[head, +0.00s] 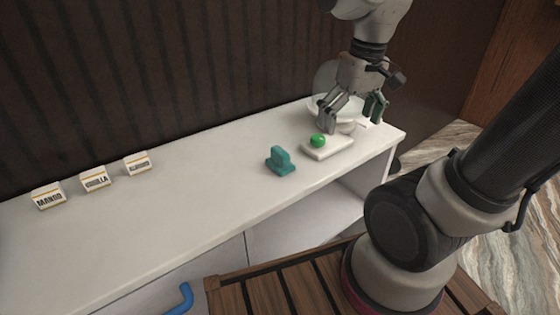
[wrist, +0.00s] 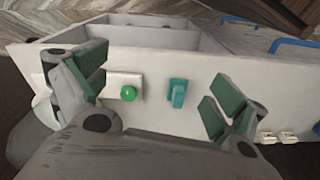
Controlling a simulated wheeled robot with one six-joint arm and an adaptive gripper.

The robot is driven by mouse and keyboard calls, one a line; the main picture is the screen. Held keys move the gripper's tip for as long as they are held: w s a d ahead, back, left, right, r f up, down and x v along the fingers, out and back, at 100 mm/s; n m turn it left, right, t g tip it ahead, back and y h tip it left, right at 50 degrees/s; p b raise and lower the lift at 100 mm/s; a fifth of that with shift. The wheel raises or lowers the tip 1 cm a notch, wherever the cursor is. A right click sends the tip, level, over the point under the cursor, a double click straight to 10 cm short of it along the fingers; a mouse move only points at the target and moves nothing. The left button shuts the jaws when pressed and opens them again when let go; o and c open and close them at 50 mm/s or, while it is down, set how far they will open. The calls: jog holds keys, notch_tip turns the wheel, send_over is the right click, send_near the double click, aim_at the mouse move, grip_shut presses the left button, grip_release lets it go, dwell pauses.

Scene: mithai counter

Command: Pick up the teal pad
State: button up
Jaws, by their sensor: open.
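The teal pad (head: 280,161) is a small block with a raised upright grip on top. It stands on the white counter, left of the green button in the head view. It also shows in the wrist view (wrist: 177,93), between my open fingers as seen from above. My gripper (head: 353,112) is open and empty. In the head view it hangs above the right end of the counter, behind and to the right of the pad, apart from it. Its two fingers also show in the wrist view (wrist: 157,95).
A green button (head: 318,141) sits on a white base plate (head: 328,149) beside the pad. A pale round dish (head: 322,105) stands behind my gripper, partly hidden. Several small labelled boxes (head: 95,180) stand toward the left back. The counter (head: 190,200) is clear left of the pad.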

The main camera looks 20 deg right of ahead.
aim_at(281, 150)
jog(key=w+a+f+m, duration=0.2)
jog(key=w+a+f, duration=0.1)
jog(key=w+a+f+m+g, duration=0.1)
jog(key=w+a+f+m, duration=0.2)
jog(key=w, duration=0.1)
jog(key=w+a+f+m+g, duration=0.1)
jog(key=w+a+f+m, duration=0.2)
jog(key=shift+w+f, duration=0.35)
jog(key=shift+f, duration=0.05)
jog(key=w+m, duration=0.1)
jog(key=m, duration=0.1)
jog(key=w+a+m, duration=0.1)
jog(key=m, duration=0.1)
jog(key=shift+w+r+m+y, duration=0.2)
jog(key=shift+w+m+y, duration=0.1)
jog(key=shift+y, duration=0.1)
jog(key=shift+w+a+m+t, duration=0.1)
jog(key=shift+m+t, duration=0.05)
jog(key=shift+m, duration=0.45)
jog(key=shift+w+a+m+t, duration=0.1)
jog(key=shift+m+t, duration=0.05)
jog(key=shift+m, duration=0.45)
jog(key=shift+f, duration=0.15)
jog(key=f, duration=0.7)
jog(key=shift+s+a+f, duration=0.1)
jog(key=shift+a+f, duration=0.1)
jog(key=shift+a, duration=0.15)
jog(key=shift+c, duration=0.4)
jog(key=c, duration=1.1)
